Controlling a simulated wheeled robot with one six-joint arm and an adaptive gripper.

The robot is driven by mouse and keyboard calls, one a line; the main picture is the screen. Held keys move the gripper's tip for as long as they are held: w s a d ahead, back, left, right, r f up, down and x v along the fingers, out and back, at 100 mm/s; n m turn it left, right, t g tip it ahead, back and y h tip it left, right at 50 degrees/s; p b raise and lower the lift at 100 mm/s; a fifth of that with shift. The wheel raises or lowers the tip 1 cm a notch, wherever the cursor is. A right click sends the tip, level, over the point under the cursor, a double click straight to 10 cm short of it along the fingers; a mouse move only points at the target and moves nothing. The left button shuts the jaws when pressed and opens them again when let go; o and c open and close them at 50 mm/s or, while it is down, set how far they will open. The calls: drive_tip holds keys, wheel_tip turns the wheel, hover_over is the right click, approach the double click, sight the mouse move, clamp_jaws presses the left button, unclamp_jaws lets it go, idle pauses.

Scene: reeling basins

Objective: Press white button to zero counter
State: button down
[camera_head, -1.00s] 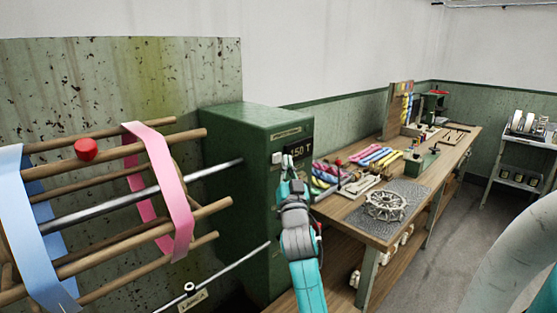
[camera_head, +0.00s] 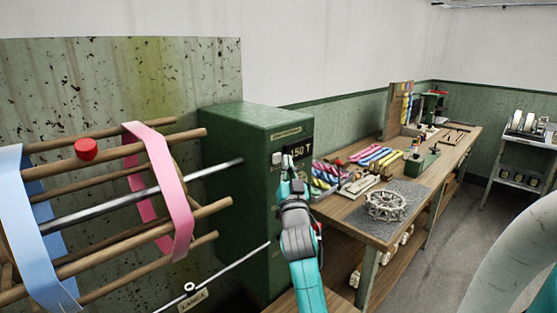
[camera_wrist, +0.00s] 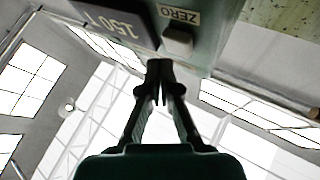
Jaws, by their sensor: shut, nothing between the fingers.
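The green counter box (camera_head: 232,150) stands left of the workbench. Its dark display (camera_head: 299,149) reads 150 T. The white button (camera_head: 277,158) sits just left of the display; the wrist view shows it (camera_wrist: 177,41) beside a ZERO label (camera_wrist: 179,14), with the display (camera_wrist: 118,26) next to it. My gripper (camera_head: 288,160) is shut and empty, its tips in front of the box face just below the display. In the wrist view the fingertips (camera_wrist: 160,66) are close to the button, slightly to its left. I cannot tell whether they touch the box.
A wooden reel with pink (camera_head: 167,185) and blue bands stands at left, with a red knob (camera_head: 86,149). The workbench (camera_head: 345,208) at right holds coloured skeins (camera_head: 376,155), a wire wheel (camera_head: 385,206) and tools.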

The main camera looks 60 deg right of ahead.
drive_tip(key=shift+w, duration=0.15)
drive_tip(key=shift+w+d, duration=0.1)
drive_tip(key=shift+w, duration=0.2)
drive_tip(key=shift+w+d, duration=0.15)
drive_tip(key=shift+w, duration=0.3)
idle(1.0)
drive_tip(key=shift+s, duration=0.1)
drive_tip(key=shift+s+a, duration=0.25)
drive_tip(key=shift+s, duration=0.55)
drive_tip(key=shift+s+a, duration=0.2)
drive_tip(key=shift+s, duration=0.6)
drive_tip(key=shift+s+a, duration=0.15)
drive_tip(key=shift+s, duration=0.7)
drive_tip(key=shift+s+a, duration=0.2)
drive_tip(key=shift+s, duration=0.6)
